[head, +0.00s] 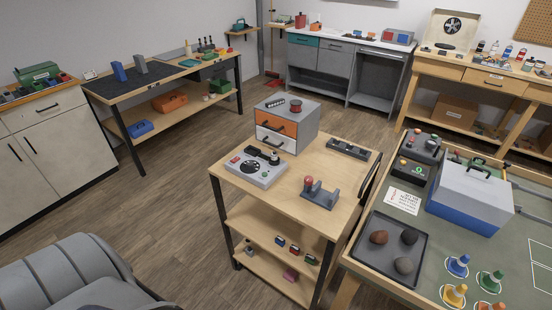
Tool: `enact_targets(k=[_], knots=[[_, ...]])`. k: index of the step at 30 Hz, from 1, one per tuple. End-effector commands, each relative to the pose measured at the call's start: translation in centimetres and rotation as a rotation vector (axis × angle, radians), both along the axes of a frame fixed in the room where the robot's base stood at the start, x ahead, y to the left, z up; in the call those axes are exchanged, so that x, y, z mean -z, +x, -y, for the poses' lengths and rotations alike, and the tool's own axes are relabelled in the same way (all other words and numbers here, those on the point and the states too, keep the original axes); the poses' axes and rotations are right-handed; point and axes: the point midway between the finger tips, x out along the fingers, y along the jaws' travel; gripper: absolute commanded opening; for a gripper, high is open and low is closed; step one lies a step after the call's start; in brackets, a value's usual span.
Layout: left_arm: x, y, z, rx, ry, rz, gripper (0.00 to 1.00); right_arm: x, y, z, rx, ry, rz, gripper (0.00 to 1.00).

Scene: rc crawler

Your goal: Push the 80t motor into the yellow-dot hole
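I cannot pick out the 80t motor for certain. Several small coloured parts, blue, red and green, lie on the lower shelves of the wooden cart (237,199), among them a red and blue one (294,250); they are too small to read. No yellow-dot hole can be made out. A grey device (257,167) with dials and a red button sits on the cart top. A dark grey stand (320,194) with a red knob is near the cart's front right. Neither of my grippers is in view.
A drawer box (288,126) stands at the cart's back, with a dark rack (348,149) beside it. Right is a bench with a tray of rocks (368,262), a blue and white box (471,198) and coloured cones. A grey chair (75,270) is at lower left; floor between is clear.

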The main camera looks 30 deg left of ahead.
Motion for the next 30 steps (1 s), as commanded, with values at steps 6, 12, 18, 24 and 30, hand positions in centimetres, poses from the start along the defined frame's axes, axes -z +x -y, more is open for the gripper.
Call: enact_targets(k=[6,12,18,24,30], knots=[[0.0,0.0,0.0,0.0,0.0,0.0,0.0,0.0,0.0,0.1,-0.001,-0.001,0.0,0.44],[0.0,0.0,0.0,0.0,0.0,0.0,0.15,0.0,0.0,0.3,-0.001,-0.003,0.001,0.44],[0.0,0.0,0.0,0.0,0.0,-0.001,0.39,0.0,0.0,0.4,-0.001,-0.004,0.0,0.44],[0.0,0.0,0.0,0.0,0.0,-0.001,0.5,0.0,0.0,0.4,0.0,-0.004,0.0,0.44],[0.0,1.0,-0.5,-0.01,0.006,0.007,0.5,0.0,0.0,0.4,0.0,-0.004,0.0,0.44]])
